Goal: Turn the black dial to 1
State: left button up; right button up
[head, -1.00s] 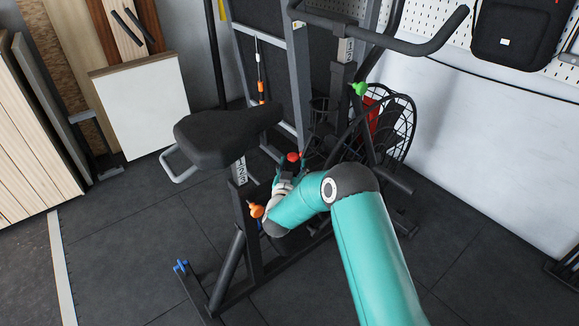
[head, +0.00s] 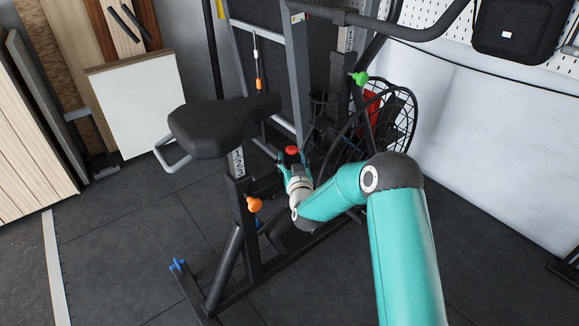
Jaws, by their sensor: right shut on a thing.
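My right gripper (head: 292,160) is low in the frame of the exercise bike (head: 250,240), between the seat post and the fan wheel. Its fingers are around a small knob with a red top (head: 291,150) and seem shut on it. Most of what is below the red top is hidden by the gripper. My left gripper is not in view.
The black seat (head: 215,125) is left of and above my gripper. An orange knob (head: 254,204) sticks out of the seat post. A green knob (head: 358,77) and the caged fan (head: 400,110) are to the right. Dark floor (head: 110,220) is clear at left.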

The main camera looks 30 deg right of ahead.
jog(key=n+y+b, duration=0.1)
jog(key=y, duration=0.1)
jog(key=n+t+y+b, duration=0.1)
jog(key=y+b, duration=0.1)
jog(key=shift+d+f+n, duration=0.1)
jog(key=shift+d+n, duration=0.25)
jog(key=shift+n, duration=0.05)
jog(key=n+y+b, duration=0.1)
jog(key=y, duration=0.2)
jog(key=shift+n+t, duration=0.3)
jog(key=shift+n, duration=0.1)
jog(key=n+y, duration=0.1)
jog(key=y, duration=0.1)
jog(key=shift+r+n+y, duration=0.25)
jog(key=shift+n+y, duration=0.15)
pick_arm(q)
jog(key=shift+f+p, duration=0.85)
jog(key=shift+p, duration=0.8)
pick_arm(e)
jog(key=shift+a+n+g+y, duration=0.1)
jog(key=shift+n+g+y, duration=0.35)
jog(key=shift+n+y, duration=0.75)
jog(key=shift+n+g+y, duration=0.45)
jog(key=shift+n+y, duration=0.25)
jog(key=shift+y, duration=0.9)
jog(key=shift+w, duration=0.1)
jog(key=o, duration=1.2)
jog(key=shift+a, duration=0.1)
jog(key=shift+c, duration=0.2)
jog(key=shift+f, duration=0.1)
